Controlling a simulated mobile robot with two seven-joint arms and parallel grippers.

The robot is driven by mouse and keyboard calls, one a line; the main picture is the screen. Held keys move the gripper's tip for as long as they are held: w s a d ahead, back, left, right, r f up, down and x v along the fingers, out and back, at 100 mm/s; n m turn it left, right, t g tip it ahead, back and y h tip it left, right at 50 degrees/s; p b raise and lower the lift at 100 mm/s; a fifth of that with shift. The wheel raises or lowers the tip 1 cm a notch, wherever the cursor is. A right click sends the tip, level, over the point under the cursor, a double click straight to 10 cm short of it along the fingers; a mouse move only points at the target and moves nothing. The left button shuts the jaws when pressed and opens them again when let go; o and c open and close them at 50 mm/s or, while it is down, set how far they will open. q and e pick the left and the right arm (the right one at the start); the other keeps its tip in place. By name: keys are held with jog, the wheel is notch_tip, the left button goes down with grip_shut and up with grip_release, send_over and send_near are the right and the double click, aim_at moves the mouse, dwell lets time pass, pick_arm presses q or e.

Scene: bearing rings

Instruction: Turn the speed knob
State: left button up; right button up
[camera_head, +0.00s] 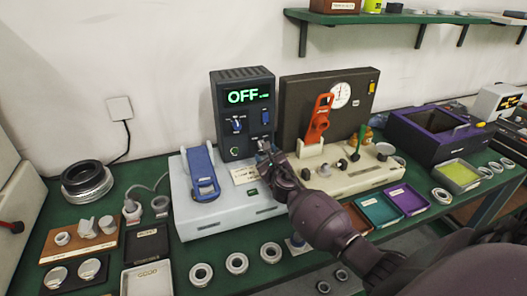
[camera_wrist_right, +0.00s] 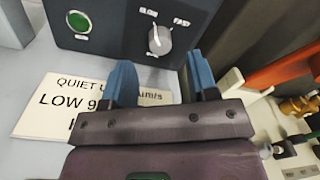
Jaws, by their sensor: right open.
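The speed knob (camera_wrist_right: 158,40) is a grey knob with a pointer on the dark control box, with SLOW and FAST labels above it, in the right wrist view. My right gripper (camera_wrist_right: 160,78) is open. Its blue fingers sit apart, one on each side below the knob, and hold nothing. It also shows in the head view (camera_head: 264,148) at the lower front of the box. My left gripper is not in view.
A green button (camera_wrist_right: 78,22) is left of the knob. A white label (camera_wrist_right: 55,105) lies below. A blue clamp lever (camera_head: 201,172) is left; a red lever (camera_head: 318,118) is right.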

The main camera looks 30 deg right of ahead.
jog(key=shift+b+x, duration=0.35)
jog(key=shift+x, duration=1.45)
jog(key=c, duration=0.9)
